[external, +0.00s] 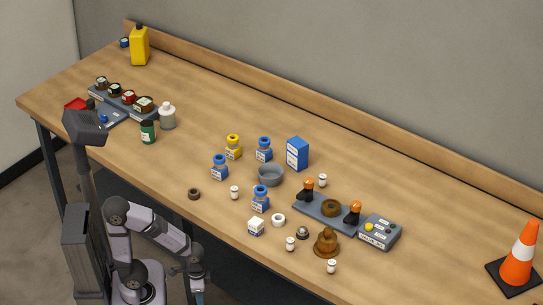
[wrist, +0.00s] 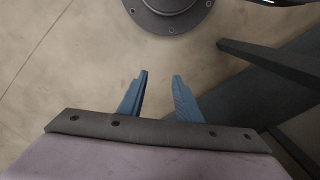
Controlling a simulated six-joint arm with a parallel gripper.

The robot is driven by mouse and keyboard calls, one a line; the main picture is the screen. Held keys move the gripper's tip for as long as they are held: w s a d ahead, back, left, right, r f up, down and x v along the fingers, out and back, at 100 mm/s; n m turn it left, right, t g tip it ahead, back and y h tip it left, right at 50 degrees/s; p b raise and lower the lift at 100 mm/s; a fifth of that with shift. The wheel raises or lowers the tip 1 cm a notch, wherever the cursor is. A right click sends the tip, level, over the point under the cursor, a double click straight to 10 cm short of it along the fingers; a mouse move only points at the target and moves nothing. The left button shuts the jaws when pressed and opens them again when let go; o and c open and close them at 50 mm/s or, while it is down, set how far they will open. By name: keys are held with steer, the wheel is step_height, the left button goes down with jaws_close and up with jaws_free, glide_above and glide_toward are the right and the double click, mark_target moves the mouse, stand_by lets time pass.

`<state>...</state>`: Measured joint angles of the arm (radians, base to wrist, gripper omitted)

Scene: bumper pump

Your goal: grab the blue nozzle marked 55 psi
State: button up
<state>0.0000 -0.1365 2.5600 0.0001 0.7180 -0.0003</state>
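Three blue nozzles with white labels stand upright on the table in the external view: one at the left (external: 219,167), one at the back (external: 264,149) and one at the front (external: 260,199). The labels are too small to read, so I cannot tell which is marked 55 psi. A yellow nozzle (external: 233,147) of like shape stands beside them. My gripper points down at the floor in front of the table, away from the nozzles. In the wrist view its two blue fingers (wrist: 158,95) are apart with nothing between them.
A grey bowl (external: 270,175) and a blue box (external: 297,154) stand close to the nozzles. A grey fixture with orange-topped parts (external: 317,211) and a control box (external: 380,232) are to the right. Several small white bottles stand nearby. The table's front edge lies between my gripper and these things.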

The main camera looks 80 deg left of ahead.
steer(key=o, duration=0.6)
steer(key=shift+o, duration=0.2)
